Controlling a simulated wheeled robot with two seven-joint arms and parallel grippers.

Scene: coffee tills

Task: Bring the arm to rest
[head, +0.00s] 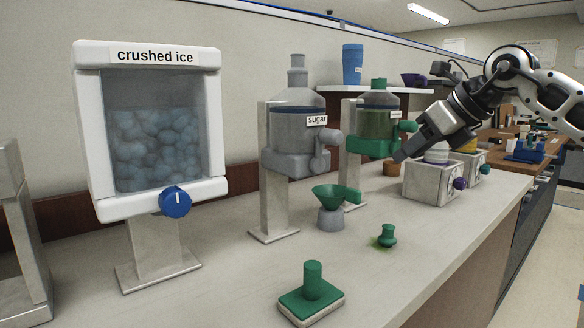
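My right arm comes in from the right. Its gripper (404,152) points down and to the left, above the counter and in front of the green dispenser (378,120). The fingers show from the side and overlap, so I cannot tell whether they are open or shut. Nothing is clearly seen held in them. The gripper overlaps the green dispenser's right side and the steel box behind it in the picture; I cannot tell if it touches either. My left arm and gripper are not in view.
A crushed ice dispenser (86,130) and a sugar dispenser (298,128) stand at left and centre. A green funnel (336,195), a green tamper (386,236) and a green-handled block (312,290) are on the counter (230,275). A steel box (430,186) stands at right.

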